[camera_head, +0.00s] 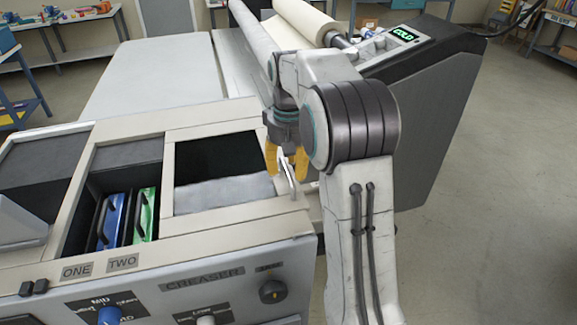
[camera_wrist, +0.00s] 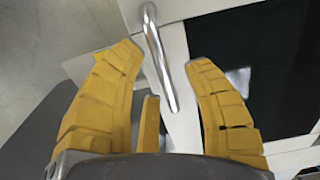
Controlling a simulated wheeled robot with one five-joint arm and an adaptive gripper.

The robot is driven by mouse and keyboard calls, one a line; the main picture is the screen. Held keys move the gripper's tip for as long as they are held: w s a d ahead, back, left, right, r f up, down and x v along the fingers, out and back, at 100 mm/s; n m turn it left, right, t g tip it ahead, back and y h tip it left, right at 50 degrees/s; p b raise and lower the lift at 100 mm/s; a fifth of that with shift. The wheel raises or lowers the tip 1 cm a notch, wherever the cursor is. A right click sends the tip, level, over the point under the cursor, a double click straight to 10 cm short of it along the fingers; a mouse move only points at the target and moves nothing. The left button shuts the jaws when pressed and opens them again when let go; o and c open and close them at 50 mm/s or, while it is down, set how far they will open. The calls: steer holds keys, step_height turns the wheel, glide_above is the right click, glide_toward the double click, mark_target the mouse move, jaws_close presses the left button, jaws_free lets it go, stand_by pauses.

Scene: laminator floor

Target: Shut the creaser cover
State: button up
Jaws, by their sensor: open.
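The creaser (camera_head: 235,222) has a rectangular opening (camera_head: 215,150) in its top, dark at the back with a pale grey surface (camera_head: 225,193) at the front. A bent chrome handle (camera_wrist: 160,60) lies between my gripper's fingers in the wrist view, apart from both fingertips. In the head view the handle (camera_head: 291,172) shows at the opening's right edge. I cannot clearly tell the cover's outline from the panels beside it. My gripper (camera_head: 285,160) is open with yellow fingers and points down there; it also shows in the wrist view (camera_wrist: 162,62).
Left of the opening, a bay holds a blue cassette (camera_head: 110,218) and a green cassette (camera_head: 145,215), above labels ONE and TWO. Knobs (camera_head: 272,291) line the front panel. A grey machine housing (camera_head: 430,110) with a COLD display (camera_head: 402,34) and a paper roll (camera_head: 300,20) stand behind.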

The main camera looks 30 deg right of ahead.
jaws_close()
stand_by(0.6)
